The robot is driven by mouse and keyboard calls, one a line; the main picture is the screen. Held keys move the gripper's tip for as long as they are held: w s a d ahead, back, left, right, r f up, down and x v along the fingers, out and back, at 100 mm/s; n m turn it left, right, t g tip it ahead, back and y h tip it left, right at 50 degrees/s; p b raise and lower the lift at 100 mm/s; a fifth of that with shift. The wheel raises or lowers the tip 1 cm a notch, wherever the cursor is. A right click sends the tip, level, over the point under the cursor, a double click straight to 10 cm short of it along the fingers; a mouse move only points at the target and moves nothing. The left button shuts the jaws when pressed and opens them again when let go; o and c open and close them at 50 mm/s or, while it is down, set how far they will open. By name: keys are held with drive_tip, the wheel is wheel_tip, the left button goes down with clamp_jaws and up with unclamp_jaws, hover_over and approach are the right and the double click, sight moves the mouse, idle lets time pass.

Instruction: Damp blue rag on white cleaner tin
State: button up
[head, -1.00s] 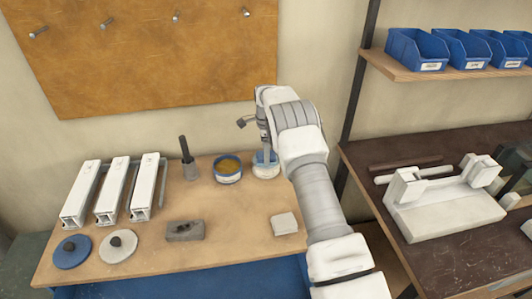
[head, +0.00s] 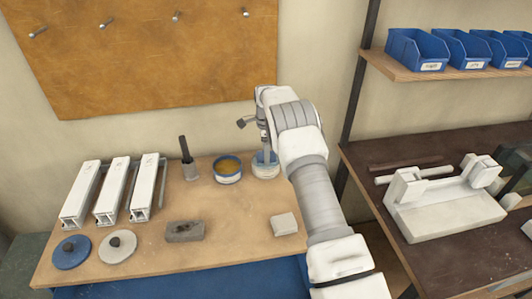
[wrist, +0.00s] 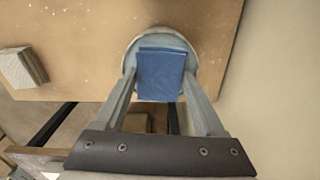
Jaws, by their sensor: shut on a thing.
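The blue rag (wrist: 161,73) is a flat folded rectangle between the fingers of my gripper (wrist: 160,88) in the wrist view. My gripper is shut on it. The rag lies over the round top of the white cleaner tin (wrist: 128,68), whose pale rim shows around it. In the head view the tin (head: 265,173) stands upright at the back right of the wooden bench, with blue at its top just under my gripper (head: 264,151). I cannot tell whether the rag's full weight rests on the tin.
An open tin of yellowish paste (head: 228,170) stands close left of the cleaner tin. A dark-handled brush (head: 187,160) is further left. A pale block (head: 284,223) and a grey block (head: 185,231) lie in front.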

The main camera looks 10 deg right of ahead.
drive_tip(key=shift+r+p, duration=1.55)
drive_tip(key=shift+r, duration=1.9)
